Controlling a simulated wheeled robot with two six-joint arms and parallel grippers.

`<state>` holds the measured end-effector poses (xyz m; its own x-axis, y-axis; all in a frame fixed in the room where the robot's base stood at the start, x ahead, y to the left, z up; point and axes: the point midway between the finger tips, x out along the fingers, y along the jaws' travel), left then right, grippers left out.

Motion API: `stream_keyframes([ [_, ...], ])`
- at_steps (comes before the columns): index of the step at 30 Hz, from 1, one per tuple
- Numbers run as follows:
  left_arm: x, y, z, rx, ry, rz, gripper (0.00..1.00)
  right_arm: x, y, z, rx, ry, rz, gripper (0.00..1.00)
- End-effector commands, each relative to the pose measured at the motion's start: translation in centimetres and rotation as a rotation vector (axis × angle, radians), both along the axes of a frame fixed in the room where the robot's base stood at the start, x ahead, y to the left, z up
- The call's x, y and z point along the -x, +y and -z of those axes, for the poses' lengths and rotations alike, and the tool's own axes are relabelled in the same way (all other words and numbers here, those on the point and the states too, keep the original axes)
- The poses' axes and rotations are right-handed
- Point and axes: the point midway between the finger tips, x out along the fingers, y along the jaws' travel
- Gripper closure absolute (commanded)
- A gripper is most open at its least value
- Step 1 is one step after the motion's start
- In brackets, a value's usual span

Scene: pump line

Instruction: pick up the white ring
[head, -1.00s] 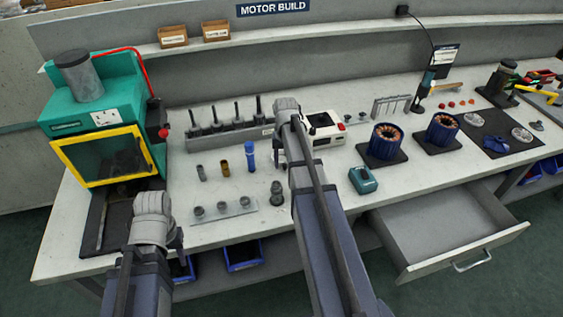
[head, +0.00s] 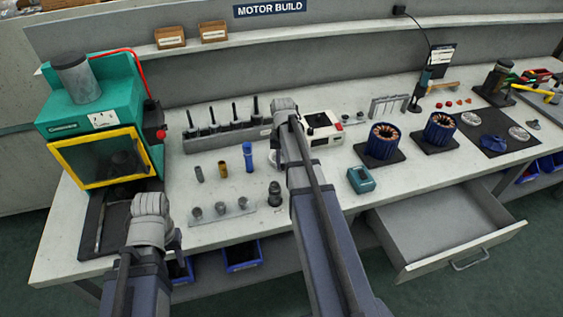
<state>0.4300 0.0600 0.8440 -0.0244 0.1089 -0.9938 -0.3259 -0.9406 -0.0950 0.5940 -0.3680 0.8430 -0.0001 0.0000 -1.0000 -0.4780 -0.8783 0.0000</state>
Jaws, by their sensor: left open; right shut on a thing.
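I cannot make out a white ring for certain in the head view. My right gripper (head: 286,106) is over the back middle of the bench, between the grey tool rack and the white device. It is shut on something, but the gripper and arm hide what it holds. My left gripper (head: 152,205) is open at the left front of the bench, near the dark base of the teal press; its fingers are mostly hidden by its own wrist.
The teal press (head: 70,118) with a yellow-framed window stands at left. A grey rack (head: 220,137), small cylinders, a blue tube (head: 248,157) and a white device (head: 322,128) stand mid-bench. Two wound stators (head: 384,143) are right of them. A drawer (head: 440,232) stands open at front.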

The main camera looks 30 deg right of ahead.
Motion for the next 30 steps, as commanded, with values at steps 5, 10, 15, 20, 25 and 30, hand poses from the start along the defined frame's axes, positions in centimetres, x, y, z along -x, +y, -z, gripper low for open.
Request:
stream_keyframes([
  [5, 0.0, 0.0, -1.1, 0.000, 0.000, 0.000, 0.55, 0.0, 0.0, -1.1, 0.000, 0.000, 0.000, 1.00],
  [10, 0.0, 0.0, -3.1, 0.000, 0.000, 0.000, 0.55, 0.0, 0.0, -3.1, 0.000, 0.000, 0.000, 1.00],
  [15, 0.0, 0.0, -5.8, 0.000, 0.000, 0.000, 0.55, 0.0, 0.0, -5.8, 0.000, 0.000, 0.000, 1.00],
  [20, 0.0, 0.0, -8.3, 0.000, 0.000, 0.000, 0.55, 0.0, 0.0, -8.3, 0.000, 0.000, 0.000, 1.00],
  [25, 0.0, 0.0, -9.8, 0.000, 0.000, 0.000, 0.55, 0.0, 0.0, -9.8, 0.000, 0.000, 0.000, 1.00],
  [30, 0.0, 0.0, -10.0, 0.000, 0.000, 0.000, 0.55, 0.0, 0.0, -10.0, 0.000, 0.000, 0.000, 1.00],
])
